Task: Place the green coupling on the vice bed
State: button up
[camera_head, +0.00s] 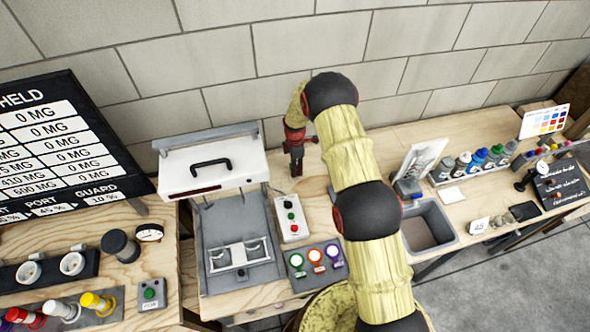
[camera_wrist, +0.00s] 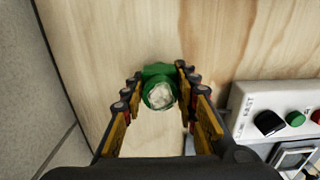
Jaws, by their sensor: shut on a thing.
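The green coupling (camera_wrist: 160,75) is in the wrist view, between my fingertips, with a pale, whitish face showing in its middle. My gripper (camera_wrist: 160,84) is shut on it, one finger on each side. In the head view my gripper (camera_head: 297,165) points down over the wooden bench behind the button box; the coupling cannot be made out there. What looks like the vice bed (camera_head: 240,256) is the grey base with two clear-topped blocks, in the open-lidded machine to the left of my gripper. I cannot tell whether the coupling touches the bench.
The machine's raised white lid (camera_head: 210,165) stands left of my gripper. A white button box (camera_head: 291,215) is just in front of it. Three coloured round tags (camera_head: 316,257) lie on a dark plate. A grey sink (camera_head: 428,228) and bottles (camera_head: 463,163) are to the right.

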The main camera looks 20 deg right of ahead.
jog(key=s+r, duration=1.1)
jog(key=s, duration=0.3)
jog(key=f+m+b, duration=0.2)
jog(key=m+b, duration=0.2)
jog(key=m, duration=0.2)
jog(key=s+f+m+b, duration=0.1)
jog(key=f+m+b, duration=0.1)
jog(key=m+b, duration=0.2)
jog(key=s+f+m+b, duration=0.1)
jog(key=m+b, duration=0.3)
jog(key=m, duration=0.4)
jog(key=shift+s+f+b, duration=0.15)
jog(key=shift+f+b, duration=0.25)
jog(key=shift+f, duration=0.4)
